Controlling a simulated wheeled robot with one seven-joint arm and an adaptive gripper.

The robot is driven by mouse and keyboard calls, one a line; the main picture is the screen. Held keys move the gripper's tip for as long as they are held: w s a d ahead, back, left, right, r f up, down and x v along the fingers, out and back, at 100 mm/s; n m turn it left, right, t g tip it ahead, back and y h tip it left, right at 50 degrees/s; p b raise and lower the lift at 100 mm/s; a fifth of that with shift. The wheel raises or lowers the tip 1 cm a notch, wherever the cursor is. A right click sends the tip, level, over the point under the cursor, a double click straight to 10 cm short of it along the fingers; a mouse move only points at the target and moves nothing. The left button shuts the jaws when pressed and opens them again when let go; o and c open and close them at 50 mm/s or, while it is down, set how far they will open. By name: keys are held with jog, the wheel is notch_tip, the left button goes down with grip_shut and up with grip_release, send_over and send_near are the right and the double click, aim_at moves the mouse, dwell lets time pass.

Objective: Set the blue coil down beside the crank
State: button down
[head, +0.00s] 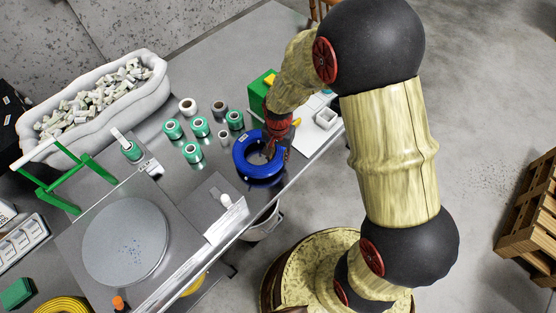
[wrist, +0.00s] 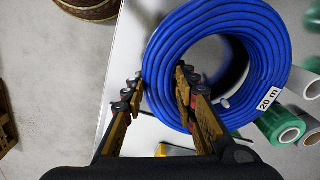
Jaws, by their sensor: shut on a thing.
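The blue coil (head: 243,166) is a thick ring of cable with a white "20 m" label, over the metal table among several spools. It also fills the upper wrist view (wrist: 262,40). My gripper (head: 273,150) comes down onto the coil's right side. In the wrist view my gripper (wrist: 160,92) has one finger outside the ring and one inside its hole, shut on the cable. A dark reflection shows below the coil; I cannot tell whether it touches the table. A white-knobbed handle (head: 226,200), probably the crank, lies on a grey plate left of and below the coil.
Several green and grey spools (head: 200,127) stand close left of the coil. A round grey disc (head: 126,242) sits at lower left. A green box (head: 259,92) and a white tray (head: 318,122) are behind my gripper. The table edge (head: 310,165) runs close on the right.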

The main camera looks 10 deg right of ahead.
jog(key=shift+f, duration=1.05)
jog(key=shift+f, duration=0.1)
jog(key=c, duration=1.4)
grip_release()
notch_tip(320, 180, up, 12)
jog(key=p, duration=0.4)
jog(key=s+d+r+n+t, duration=0.2)
jog(key=s+r, duration=0.6)
jog(key=r, duration=0.5)
jog(key=s+d+r+n+t, duration=0.3)
jog(key=s+r, duration=0.6)
jog(key=r, duration=0.5)
jog(key=d+n, duration=0.1)
jog(key=d, duration=0.1)
jog(key=shift+d+n+t, duration=0.3)
jog(key=shift+d+n, duration=0.05)
jog(key=shift+n, duration=0.05)
